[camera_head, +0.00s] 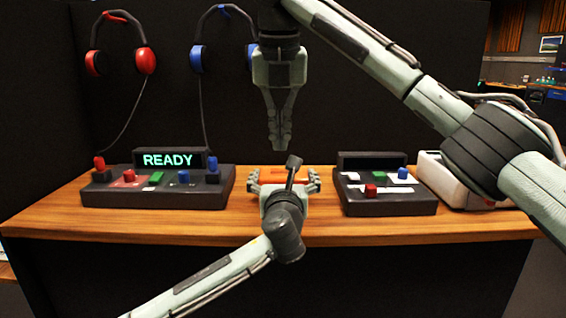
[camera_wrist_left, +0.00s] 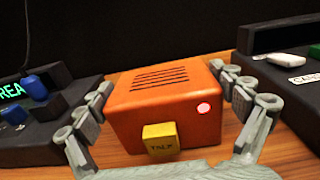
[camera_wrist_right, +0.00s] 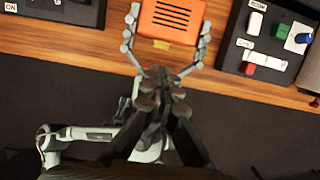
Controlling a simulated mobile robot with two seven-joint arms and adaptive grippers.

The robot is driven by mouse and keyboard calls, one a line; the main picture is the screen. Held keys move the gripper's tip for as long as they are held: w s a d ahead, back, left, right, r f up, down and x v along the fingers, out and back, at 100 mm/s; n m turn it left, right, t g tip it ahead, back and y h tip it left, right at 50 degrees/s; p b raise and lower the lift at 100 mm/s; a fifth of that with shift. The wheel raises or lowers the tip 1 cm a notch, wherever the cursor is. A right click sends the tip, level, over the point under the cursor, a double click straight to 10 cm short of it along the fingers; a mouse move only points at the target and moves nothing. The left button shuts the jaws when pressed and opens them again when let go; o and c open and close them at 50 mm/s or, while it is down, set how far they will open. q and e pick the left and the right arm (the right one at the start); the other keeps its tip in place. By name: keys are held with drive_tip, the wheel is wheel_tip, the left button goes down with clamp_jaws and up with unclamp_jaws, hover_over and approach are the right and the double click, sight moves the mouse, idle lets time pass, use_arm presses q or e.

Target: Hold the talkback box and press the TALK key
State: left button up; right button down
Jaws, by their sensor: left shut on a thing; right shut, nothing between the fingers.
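The talkback box is an orange box (camera_wrist_left: 180,95) with slots on top, seen in the left wrist view. A yellow TALK key (camera_wrist_left: 160,139) is on its near face, beside a lit pink round lamp (camera_wrist_left: 204,108). My left gripper (camera_head: 284,181) is shut on the box from both sides, on the wooden counter; its wrist hides most of the box in the head view. My right gripper (camera_head: 279,146) points down above the box, closed and empty.
A black panel (camera_head: 150,198) with a green READY display (camera_head: 168,160) stands left of the box. A second black panel (camera_head: 395,207) with coloured keys stands right. Red (camera_head: 144,62) and blue headphones (camera_head: 197,60) hang behind. The counter front (camera_head: 160,230) is clear.

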use_arm(q)
drive_tip(key=shift+f, duration=0.1)
use_arm(e)
drive_tip(key=v, duration=0.9)
drive_tip(key=shift+w+r, duration=0.2)
drive_tip(key=shift+w, duration=0.05)
use_arm(q)
drive_tip(key=o, duration=0.7)
drive_tip(key=s, duration=1.2)
drive_tip(key=shift+s+p, duration=1.9)
drive_tip(key=shift+s, duration=1.15)
use_arm(e)
drive_tip(key=shift+w+v, duration=0.2)
drive_tip(key=shift+v, duration=0.7)
drive_tip(key=shift+w+v, duration=0.25)
drive_tip(key=shift+v, duration=0.65)
